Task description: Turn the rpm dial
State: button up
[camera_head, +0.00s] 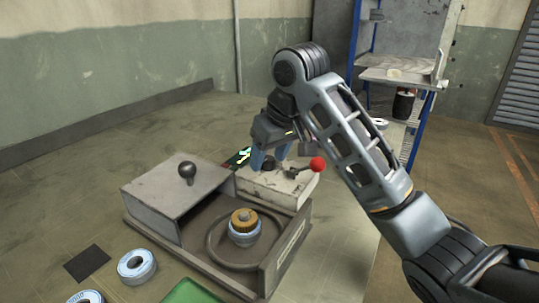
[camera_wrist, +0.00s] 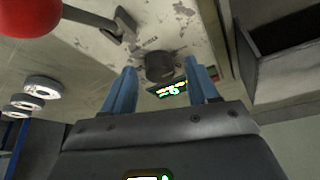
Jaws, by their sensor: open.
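The rpm dial (camera_wrist: 160,66) is a dark round knob on a worn, pale control box (camera_head: 275,188). In the wrist view it shows between my two blue fingertips, with a small lit display (camera_wrist: 172,89) beside it. My gripper (camera_head: 269,165) is open, with its fingers pointing down at the box on the machine. The fingers stand on either side of the dial in the wrist view; I cannot tell whether they touch it. In the head view my fingers and wrist largely hide the dial.
A red-knobbed lever (camera_head: 317,164) stands close to my gripper on the box's right. A grey housing with a black ball knob (camera_head: 187,169) is at left. A stack of discs (camera_head: 244,226) sits in the machine's tray. Loose discs (camera_head: 137,265) lie front left. A shelf (camera_head: 400,78) stands behind.

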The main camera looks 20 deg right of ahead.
jog(key=c, duration=1)
jog(key=shift+a+r+p, duration=0.1)
jog(key=shift+r+p, duration=0.05)
jog(key=shift+p, duration=0.5)
jog(key=m+p, duration=0.2)
jog(key=p, duration=0.1)
jog(key=shift+s+r+h, duration=0.1)
jog(key=shift+r+h, duration=0.1)
jog(key=shift+h, duration=0.2)
jog(key=m+h+p, duration=0.1)
jog(key=m+p, duration=0.3)
jog(key=p, duration=0.2)
jog(key=shift+a, duration=0.15)
jog(key=m+h+p, duration=0.1)
jog(key=m+p, duration=0.1)
jog(key=p, duration=0.1)
jog(key=shift+f, duration=0.1)
jog(key=shift+f+m+g+h+p, duration=0.1)
jog(key=shift+m+g+h+p, duration=0.2)
jog(key=shift+m+p, duration=0.5)
jog(key=shift+f+m+g+h+p, duration=0.15)
jog(key=shift+m+h+p, duration=0.35)
jog(key=shift+m, duration=0.5)
